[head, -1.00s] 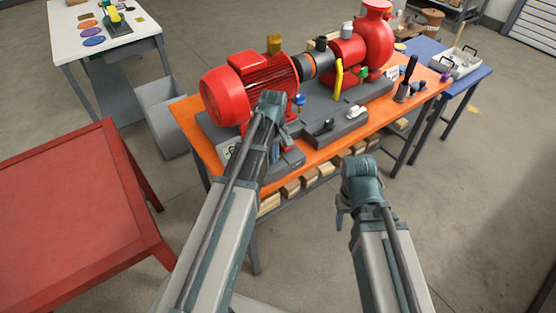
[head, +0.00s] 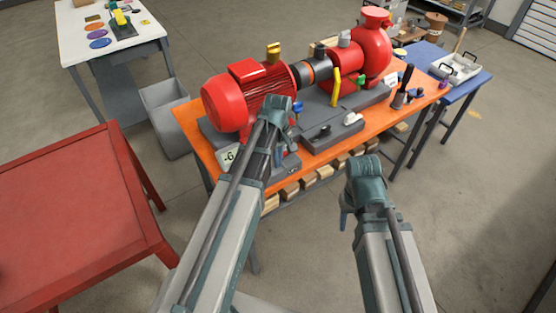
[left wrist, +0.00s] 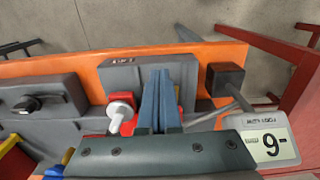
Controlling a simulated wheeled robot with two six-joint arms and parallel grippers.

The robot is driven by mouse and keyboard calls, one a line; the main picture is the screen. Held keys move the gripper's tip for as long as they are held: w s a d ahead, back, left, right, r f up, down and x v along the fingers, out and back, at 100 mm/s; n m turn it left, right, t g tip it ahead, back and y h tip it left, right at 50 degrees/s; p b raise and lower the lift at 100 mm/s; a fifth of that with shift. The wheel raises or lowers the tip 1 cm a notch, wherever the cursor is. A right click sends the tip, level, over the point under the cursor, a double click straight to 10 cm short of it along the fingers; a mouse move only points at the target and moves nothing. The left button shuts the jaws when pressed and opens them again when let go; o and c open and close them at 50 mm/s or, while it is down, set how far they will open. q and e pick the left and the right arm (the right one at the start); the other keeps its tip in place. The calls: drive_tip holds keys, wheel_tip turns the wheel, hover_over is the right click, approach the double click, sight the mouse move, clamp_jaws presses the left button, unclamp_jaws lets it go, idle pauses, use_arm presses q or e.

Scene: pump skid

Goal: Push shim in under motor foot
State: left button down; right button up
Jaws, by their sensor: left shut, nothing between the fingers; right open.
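The red motor (head: 228,102) sits on the grey skid on the orange bench. In the left wrist view part of a red motor foot (left wrist: 128,125) shows, with a white-headed bolt (left wrist: 120,108) on it. My left gripper (head: 279,156) is at the near side of the motor, mostly behind its own wrist. In the left wrist view its blue-grey fingers (left wrist: 162,75) are shut, with nothing between them, beside the red foot and over a grey block. I cannot make out the shim. My right gripper (head: 346,218) is open and empty, in front of the bench.
A readout (left wrist: 268,145) showing 6 with a dash stands by the foot. A dark block with a rod (left wrist: 226,78) is right of the fingers. The red pump (head: 370,50) and yellow lever (head: 336,84) are further right. A red table (head: 75,210) stands left; right floor is clear.

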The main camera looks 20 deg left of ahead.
use_arm(q)
wheel_tip(320, 180, up, 6)
drive_tip(key=p, duration=0.4)
drive_tip(key=shift+d+f, duration=0.1)
drive_tip(key=shift+f, duration=0.05)
use_arm(e)
wheel_tip(320, 180, up, 6)
drive_tip(key=shift+d+f, duration=0.1)
drive_tip(key=shift+f, duration=0.1)
use_arm(q)
drive_tip(key=s+d+f+m+y+b, duration=0.1)
drive_tip(key=s+d+f+m+b, duration=0.1)
drive_tip(key=s+d+m, duration=1.2)
drive_tip(key=shift+s+d+f, duration=0.25)
drive_tip(key=shift+s+f, duration=0.05)
drive_tip(key=shift+s, duration=0.3)
use_arm(e)
wheel_tip(320, 180, down, 3)
drive_tip(key=shift+r, duration=0.15)
